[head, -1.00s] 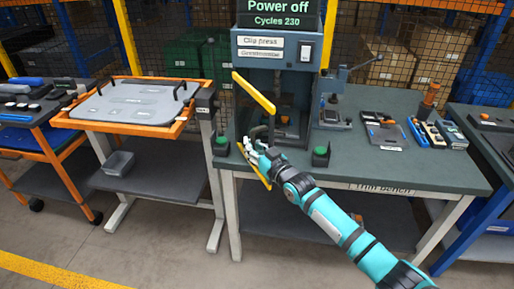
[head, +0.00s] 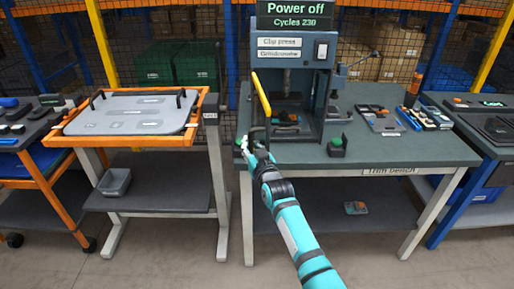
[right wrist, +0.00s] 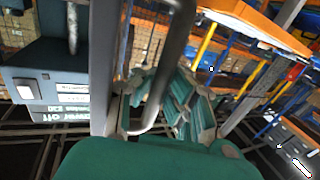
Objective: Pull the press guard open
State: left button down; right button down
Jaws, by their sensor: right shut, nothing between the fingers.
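The clip press (head: 290,50) stands on the trim bench, its sign reading "Power off". Its yellow-edged guard (head: 261,94) stands out from the left side of the press front, seen nearly edge-on, and the press opening shows to its right. The guard's dark handle (head: 267,128) is low on it, by my right gripper (head: 250,150). In the right wrist view a grey bar, seemingly the handle (right wrist: 168,70), passes close to my teal fingers (right wrist: 170,105). My right gripper is shut and empty; contact with the bar is unclear. My left gripper is not in view.
A green button box (head: 337,147) stands at the bench's front edge. A vise-like tool and trays (head: 380,120) lie to the right. An orange-framed cart (head: 130,140) stands left, with a gap before the bench. The floor in front is clear.

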jog(key=shift+s+a+f, duration=0.1)
jog(key=shift+s+f, duration=0.05)
jog(key=shift+f, duration=0.35)
jog(key=c, duration=2)
grip_release()
jog(key=shift+c, duration=0.2)
jog(key=o, duration=0.7)
jog(key=shift+s+r, duration=0.3)
jog(key=shift+r, duration=0.2)
jog(key=shift+c, duration=0.2)
jog(key=shift+o, duration=0.5)
jog(key=shift+w, duration=0.15)
jog(key=v, duration=1.2)
jog(key=shift+c, duration=0.3)
